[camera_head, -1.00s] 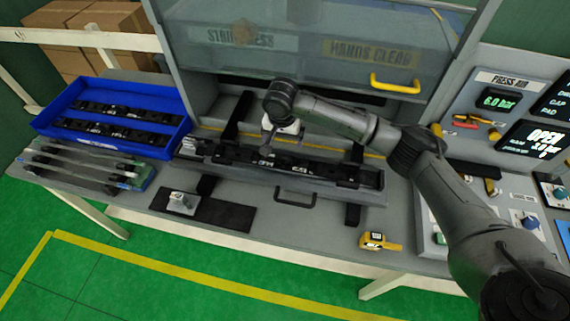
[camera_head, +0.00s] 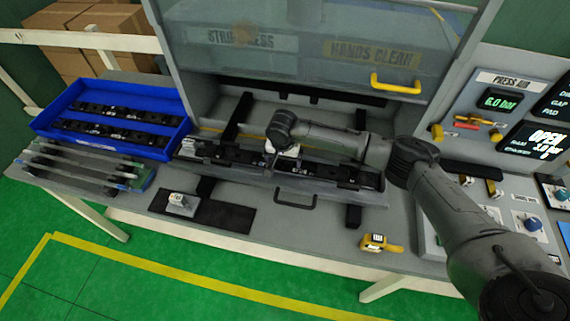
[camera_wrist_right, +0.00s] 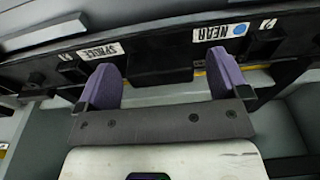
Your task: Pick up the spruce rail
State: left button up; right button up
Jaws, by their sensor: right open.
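The spruce rail is a long black rail (camera_head: 335,174) lying in the grey tray in front of the press opening. In the right wrist view the rail (camera_wrist_right: 160,52) crosses the upper picture, with upside-down white labels reading SPRUCE and NEAR and a blue dot. My right gripper (camera_wrist_right: 163,78) is open, its two purple fingers apart at the rail's near side, with nothing held between them. In the head view my right gripper (camera_head: 284,153) is over the middle of the rail, largely hidden by the wrist. Contact cannot be told. My left gripper is not in view.
A blue bin (camera_head: 160,143) with black rails stands at left, with grey strips (camera_head: 80,168) in front. A dark mat (camera_head: 228,215) holds a small grey block (camera_head: 182,203). A yellow device (camera_head: 378,243) lies at front right. The raised press guard (camera_head: 300,65) is behind the arm.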

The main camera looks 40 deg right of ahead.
jog(key=shift+f, duration=0.15)
jog(key=shift+c, duration=0.4)
jog(key=c, duration=1.1)
jog(key=shift+r, duration=0.2)
